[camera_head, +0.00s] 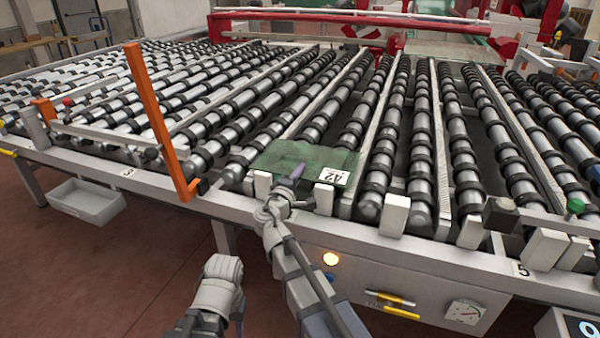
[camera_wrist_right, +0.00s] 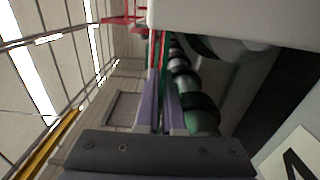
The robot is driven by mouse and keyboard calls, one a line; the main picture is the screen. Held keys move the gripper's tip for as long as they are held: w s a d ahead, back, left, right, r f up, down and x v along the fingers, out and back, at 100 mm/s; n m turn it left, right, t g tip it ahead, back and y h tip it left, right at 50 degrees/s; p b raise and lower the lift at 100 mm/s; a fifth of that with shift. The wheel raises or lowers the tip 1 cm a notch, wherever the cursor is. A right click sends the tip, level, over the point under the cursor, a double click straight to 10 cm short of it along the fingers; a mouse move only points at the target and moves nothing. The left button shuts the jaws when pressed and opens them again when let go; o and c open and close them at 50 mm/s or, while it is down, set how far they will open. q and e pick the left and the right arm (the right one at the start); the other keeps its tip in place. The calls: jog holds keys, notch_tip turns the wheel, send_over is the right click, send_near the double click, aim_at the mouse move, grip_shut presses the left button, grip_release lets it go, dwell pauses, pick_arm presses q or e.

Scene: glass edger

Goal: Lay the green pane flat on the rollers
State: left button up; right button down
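The green pane (camera_head: 312,158) is translucent and lies roughly level over the front ends of the rollers (camera_head: 385,150). I cannot tell whether it touches them. My right gripper (camera_head: 295,173) is at its near edge. In the right wrist view the pane shows edge-on as a thin green strip (camera_wrist_right: 163,75) between the close-set purple fingers (camera_wrist_right: 160,112). The right gripper looks shut on it. My left arm hangs low in front of the machine, left of the right arm; its fingers are not clear.
A white label (camera_head: 333,177) shows at the pane's right near corner. White stop blocks (camera_head: 395,214) stand along the front rail. An orange bracket (camera_head: 152,115) rises left of the pane. A red-framed machine (camera_head: 420,28) stands behind the rollers. A grey bin (camera_head: 88,202) sits below.

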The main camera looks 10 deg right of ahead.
dwell(0.5)
jog(key=c, duration=1)
grip_release()
jog(key=shift+s, duration=0.1)
jog(key=shift+o, duration=0.2)
jog(key=shift+f, duration=0.25)
jog(key=shift+s+b, duration=0.15)
jog(key=shift+b, duration=0.15)
